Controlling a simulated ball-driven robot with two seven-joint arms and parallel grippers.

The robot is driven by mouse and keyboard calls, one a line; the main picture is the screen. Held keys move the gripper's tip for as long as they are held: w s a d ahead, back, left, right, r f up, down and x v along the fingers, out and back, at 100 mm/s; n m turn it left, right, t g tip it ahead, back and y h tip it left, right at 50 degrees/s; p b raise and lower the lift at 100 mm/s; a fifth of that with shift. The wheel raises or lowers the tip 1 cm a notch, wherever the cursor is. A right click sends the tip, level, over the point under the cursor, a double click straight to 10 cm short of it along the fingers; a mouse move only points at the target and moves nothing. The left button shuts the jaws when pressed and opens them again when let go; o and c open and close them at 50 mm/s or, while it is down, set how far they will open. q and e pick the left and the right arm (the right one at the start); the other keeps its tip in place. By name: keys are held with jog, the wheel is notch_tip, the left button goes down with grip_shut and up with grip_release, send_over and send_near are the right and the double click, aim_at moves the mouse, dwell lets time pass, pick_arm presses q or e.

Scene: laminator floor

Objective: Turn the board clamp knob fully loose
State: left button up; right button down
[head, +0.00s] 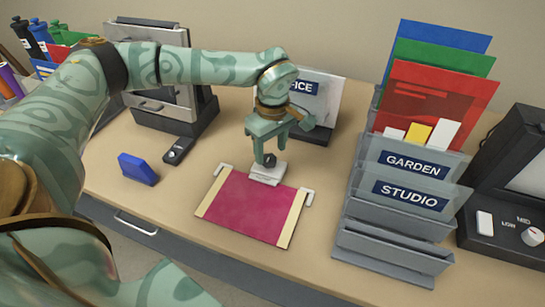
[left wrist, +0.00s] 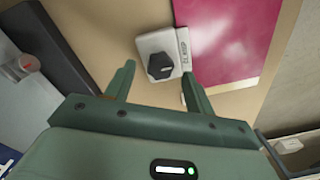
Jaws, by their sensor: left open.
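The board clamp knob (head: 269,160) is a small black knob on a light grey clamp block (head: 266,175) at the back edge of the magenta board (head: 250,205). In the left wrist view the black knob (left wrist: 160,65) sits on the pale block (left wrist: 183,45), which carries small lettering too small to read surely. My left gripper (head: 272,150) points down just above the knob. In the left wrist view its fingers (left wrist: 157,90) are apart with nothing between them, and the knob lies just beyond the fingertips. My right gripper is out of view.
A blue block (head: 138,169) and a small dark device (head: 178,151) lie left of the board. A grey rack labelled GARDEN and STUDIO (head: 395,235) with folders stands right. A black machine with a dial (head: 505,225) is at far right. Bare desk surrounds the board.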

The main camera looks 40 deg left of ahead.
aim_at(269, 161)
pick_arm(q)
jog(key=shift+f, duration=0.85)
jog(key=shift+a+f, duration=0.15)
jog(key=shift+f, duration=0.3)
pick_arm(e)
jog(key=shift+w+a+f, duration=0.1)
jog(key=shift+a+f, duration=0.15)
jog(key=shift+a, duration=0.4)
